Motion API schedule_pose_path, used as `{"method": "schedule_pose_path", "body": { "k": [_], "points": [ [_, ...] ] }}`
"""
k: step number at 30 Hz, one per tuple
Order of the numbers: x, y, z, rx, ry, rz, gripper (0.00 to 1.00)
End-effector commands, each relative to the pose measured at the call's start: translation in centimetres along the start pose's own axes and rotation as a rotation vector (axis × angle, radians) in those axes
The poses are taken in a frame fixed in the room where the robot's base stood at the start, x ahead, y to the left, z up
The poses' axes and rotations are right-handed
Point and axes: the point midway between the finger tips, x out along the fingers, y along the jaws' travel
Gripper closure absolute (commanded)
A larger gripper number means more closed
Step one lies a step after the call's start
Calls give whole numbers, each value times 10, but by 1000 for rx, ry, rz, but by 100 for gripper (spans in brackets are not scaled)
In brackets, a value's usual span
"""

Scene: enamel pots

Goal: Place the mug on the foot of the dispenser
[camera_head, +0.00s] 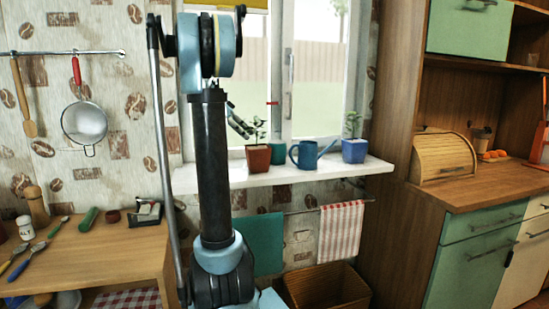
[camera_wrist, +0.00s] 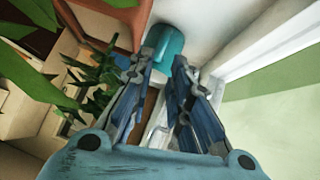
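A teal rounded vessel (camera_head: 278,153), likely the mug, stands on the windowsill between a terracotta pot and a blue watering can. No handle shows. A teal vessel, apparently the same one, appears beyond my fingertips in the wrist view (camera_wrist: 168,41). My gripper (camera_wrist: 166,62) is open, its two blue-grey fingers apart with nothing held between them. In the head view, my gripper (camera_head: 240,128) is partly hidden behind my arm, near the window and above the sill. I cannot make out a dispenser in either view.
The white windowsill (camera_head: 345,170) bears a terracotta pot (camera_head: 258,159) with a plant, a blue watering can (camera_head: 306,155) and a blue pot (camera_head: 354,151) with a plant. Leaves crowd my gripper's left side in the wrist view. A wooden counter (camera_head: 485,188) is at the right.

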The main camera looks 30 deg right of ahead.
Motion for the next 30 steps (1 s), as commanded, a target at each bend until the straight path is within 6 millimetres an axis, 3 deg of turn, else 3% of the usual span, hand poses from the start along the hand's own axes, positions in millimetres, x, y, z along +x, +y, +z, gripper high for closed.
{"method": "schedule_pose_path", "body": {
  "k": [4, 13, 22, 30],
  "points": [
    [16, 0, 0, -1, 0, 0, 82],
    [32, 0, 0, -1, 0, 0, 82],
    [70, -1, 0, 0, -1, 0, 82],
    [73, -1, 0, -1, 0, -1, 84]
  ]
}}
